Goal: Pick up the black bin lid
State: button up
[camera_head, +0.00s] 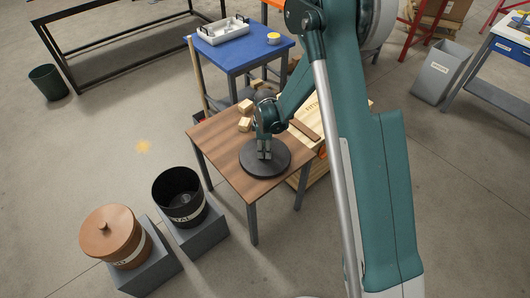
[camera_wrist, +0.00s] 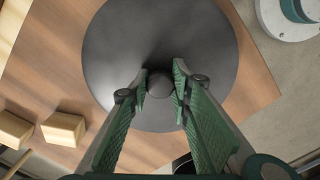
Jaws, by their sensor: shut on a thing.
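The black bin lid (camera_head: 266,160) is a dark round disc lying flat on the wooden table, near its front right part. It fills the upper middle of the wrist view (camera_wrist: 115,50), with a round knob (camera_wrist: 160,84) at its centre. My gripper (camera_head: 264,152) points down over the lid. In the wrist view my gripper (camera_wrist: 162,84) has its green fingers on both sides of the knob and is shut on it. The black bin (camera_head: 179,197) stands open on a grey block at the lower left.
Wooden blocks (camera_head: 245,115) lie on the wooden table (camera_head: 215,140) left of my gripper. A brown lidded bin (camera_head: 115,237) stands beside the black bin. A blue table (camera_head: 240,52) with a white tray (camera_head: 222,30) is behind.

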notch_tip(320, 180, up, 9)
jog(key=shift+r+p, duration=0.15)
jog(key=shift+p, duration=0.85)
jog(key=shift+a, duration=0.1)
jog(key=s+a+f+n, duration=0.2)
jog(key=s+a, duration=0.3)
jog(key=a, duration=0.8)
jog(key=s+a+f+n, duration=0.2)
jog(key=s+a+n, duration=0.2)
jog(key=a, duration=0.9)
jog(key=s+a+f+n, duration=0.3)
jog(key=s+a, duration=0.5)
jog(key=a, duration=0.6)
jog(key=shift+f, duration=0.25)
jog(key=shift+f+b, duration=1.3)
jog(key=shift+f, duration=1.65)
